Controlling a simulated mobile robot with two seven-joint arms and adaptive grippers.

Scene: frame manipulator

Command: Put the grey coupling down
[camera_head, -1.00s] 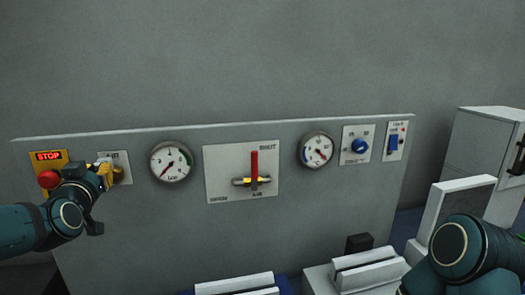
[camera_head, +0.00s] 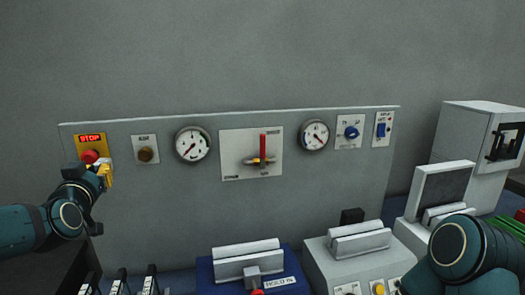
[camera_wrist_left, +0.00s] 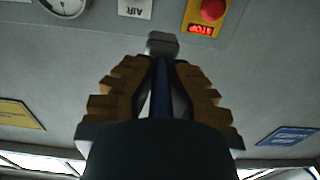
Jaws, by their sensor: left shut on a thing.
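The grey coupling (camera_wrist_left: 163,43) shows in the left wrist view as a small grey block at the fingertips. My left gripper (camera_wrist_left: 163,62) has its yellow-brown fingers closed on it, and a narrow dark blue part runs between the fingers. In the head view my left gripper (camera_head: 106,174) is at the left, in front of the upright grey panel and just below the red stop button (camera_head: 90,157). I cannot make out the coupling there. Only part of my right arm shows at the lower right; its gripper is out of view.
The panel (camera_head: 225,215) carries an AIR fitting (camera_head: 146,155), two gauges, a red-handled valve (camera_head: 263,150) and a blue knob (camera_head: 352,133). In front stand a blue fixture (camera_head: 215,270) and a white machine (camera_head: 318,270). A dark rack (camera_head: 122,282) is at the lower left; a cabinet (camera_head: 470,130) is at right.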

